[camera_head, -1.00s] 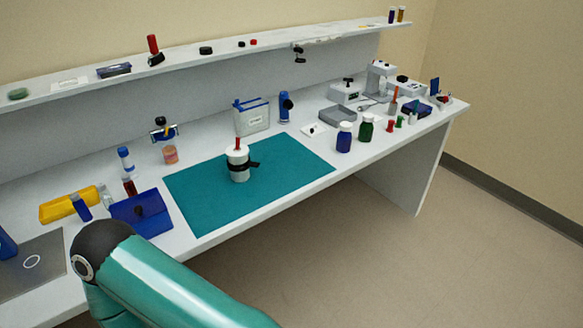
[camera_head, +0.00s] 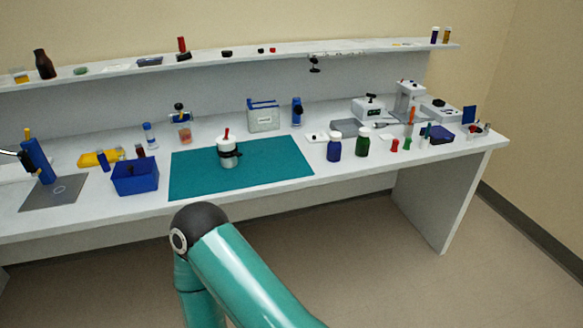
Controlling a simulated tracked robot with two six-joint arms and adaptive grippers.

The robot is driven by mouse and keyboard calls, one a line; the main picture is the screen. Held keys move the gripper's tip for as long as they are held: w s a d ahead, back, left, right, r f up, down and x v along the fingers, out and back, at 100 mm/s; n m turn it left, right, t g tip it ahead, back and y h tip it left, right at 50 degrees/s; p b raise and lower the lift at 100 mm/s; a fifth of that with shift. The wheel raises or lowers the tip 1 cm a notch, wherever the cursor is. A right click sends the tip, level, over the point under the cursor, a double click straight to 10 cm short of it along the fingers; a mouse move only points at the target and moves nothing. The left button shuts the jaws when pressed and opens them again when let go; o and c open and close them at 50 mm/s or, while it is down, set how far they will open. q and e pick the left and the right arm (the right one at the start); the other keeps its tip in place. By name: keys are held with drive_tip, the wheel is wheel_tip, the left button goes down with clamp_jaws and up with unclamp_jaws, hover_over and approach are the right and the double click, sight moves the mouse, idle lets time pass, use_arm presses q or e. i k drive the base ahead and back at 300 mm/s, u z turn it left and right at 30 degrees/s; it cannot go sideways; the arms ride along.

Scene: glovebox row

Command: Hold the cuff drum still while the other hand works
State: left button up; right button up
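The cuff drum, as I take it, is a white upright cylinder (camera_head: 228,157) with a black band around it that has a tab sticking out to the right. A red piece stands up from its top. It stands on the teal mat (camera_head: 285,177) near the middle of the bench. Neither of my grippers is in view. One of my teal arm links with a black joint shows in front of the bench, apart from the drum in the picture. Nothing is seen touching the drum.
A blue bin (camera_head: 136,184) stands left of the mat, near a yellow tray (camera_head: 100,158). A white and blue box (camera_head: 264,118) is behind. The mat around the drum is clear.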

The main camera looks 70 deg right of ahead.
sight(225, 155)
drive_tip(key=z, duration=1.6)
drive_tip(key=i, duration=0.95)
drive_tip(key=z, duration=0.15)
